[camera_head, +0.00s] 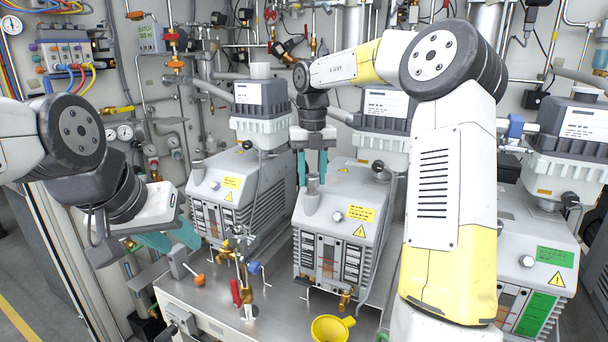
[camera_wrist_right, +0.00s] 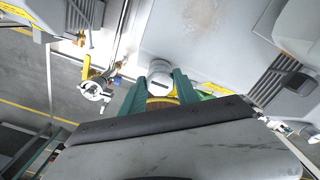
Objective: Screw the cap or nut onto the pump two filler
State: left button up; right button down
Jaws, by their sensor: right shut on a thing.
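Pump two is the middle grey pump (camera_head: 345,205), with a yellow label on its sloped top. My right gripper (camera_head: 313,178) points down over its left front, at the filler (camera_head: 312,200). Its two teal fingers stand either side of a grey round cap, shut on it; the cap (camera_wrist_right: 160,72) shows between the fingers in the right wrist view. The cap is at the filler's top, but I cannot tell whether the threads engage. My left gripper (camera_head: 172,238) is at the left, its teal fingers apart and empty, away from the pumps.
A yellow funnel (camera_head: 330,328) lies at the bench's front. Brass valves with a red handle (camera_head: 236,292) stand front left of pump two. Similar pumps stand left (camera_head: 235,190) and right (camera_head: 530,250). Gauges and pipes cover the back wall.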

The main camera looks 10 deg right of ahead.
jog(key=shift+f, duration=0.95)
jog(key=m, duration=2.7)
jog(key=shift+m, duration=0.3)
jog(key=c, duration=0.8)
grip_release()
jog(key=shift+f, duration=0.1)
jog(key=shift+c, duration=0.2)
